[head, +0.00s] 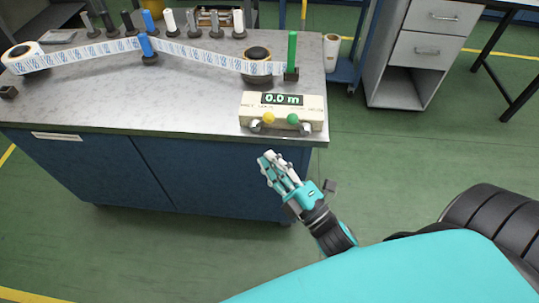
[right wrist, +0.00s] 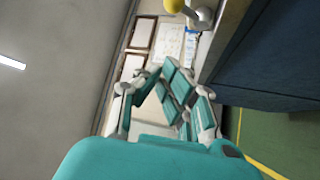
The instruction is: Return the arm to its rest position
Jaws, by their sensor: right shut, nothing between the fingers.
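My right gripper (head: 270,160) is in front of the bench's front right corner, below the counter box and clear of it. It is shut with nothing in it. It fills the middle of the right wrist view (right wrist: 165,85), with white and teal finger links. My teal right arm reaches in from the lower right of the head view. My left gripper is not in view.
The bench (head: 190,95) holds a counter box (head: 283,112) reading 0.0 m, with a yellow and a green button. A printed web runs between two rolls, past coloured posts. A grey drawer cabinet (head: 423,50) stands at the right. Green floor around my arm is clear.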

